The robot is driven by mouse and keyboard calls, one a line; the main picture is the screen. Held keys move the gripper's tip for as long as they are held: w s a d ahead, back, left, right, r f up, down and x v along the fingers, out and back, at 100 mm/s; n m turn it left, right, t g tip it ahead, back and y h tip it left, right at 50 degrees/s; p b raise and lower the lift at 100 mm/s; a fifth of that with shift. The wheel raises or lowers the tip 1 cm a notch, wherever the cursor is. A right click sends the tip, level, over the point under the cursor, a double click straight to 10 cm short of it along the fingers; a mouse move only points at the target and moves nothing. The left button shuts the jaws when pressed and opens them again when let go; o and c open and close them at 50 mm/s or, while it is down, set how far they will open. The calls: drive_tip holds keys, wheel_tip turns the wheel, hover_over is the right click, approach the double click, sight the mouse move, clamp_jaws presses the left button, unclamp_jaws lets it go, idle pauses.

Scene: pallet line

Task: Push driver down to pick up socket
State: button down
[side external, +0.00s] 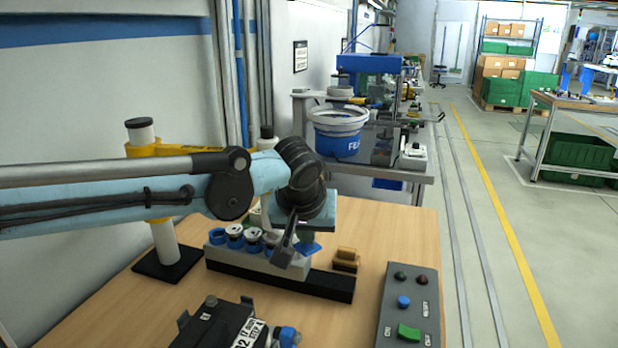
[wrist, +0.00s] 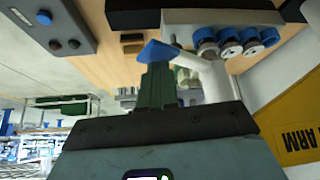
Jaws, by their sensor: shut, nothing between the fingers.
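A grey rack (side external: 243,262) stands on a black base on the wooden table, with several round blue-and-white sockets (side external: 235,232) along its top. The sockets also show at the top of the wrist view (wrist: 228,36). My gripper (side external: 298,250) hangs over the right part of the rack, tilted, and is shut and empty. In the wrist view its green fingers (wrist: 156,68) reach up, with a blue piece (wrist: 156,48) at the tip. The sockets stand beside the tip, to the right in that view. I cannot make out a separate driver, nor whether the tip touches the rack.
A small brown block (side external: 346,260) lies right of the rack. A grey control box (side external: 407,305) with buttons stands at the right front. A black device (side external: 222,325) sits at the front. A post on a black foot (side external: 168,262) stands at left. Bare table lies between.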

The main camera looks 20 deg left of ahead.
drive_tip(key=shift+f, duration=0.2)
idle(2.4)
drive_tip(key=shift+r, duration=0.1)
idle(1.0)
wheel_tip(320, 180, up, 9)
idle(1.1)
drive_tip(key=s+a+m, duration=0.1)
drive_tip(key=s+a, duration=0.3)
drive_tip(key=a, duration=0.5)
drive_tip(key=s+a, duration=0.4)
drive_tip(key=a, duration=0.5)
drive_tip(key=s+a+f+m+t+h, duration=0.1)
drive_tip(key=s+a+f, duration=0.8)
drive_tip(key=s, duration=0.5)
wheel_tip(320, 180, down, 2)
drive_tip(key=shift+a, duration=0.2)
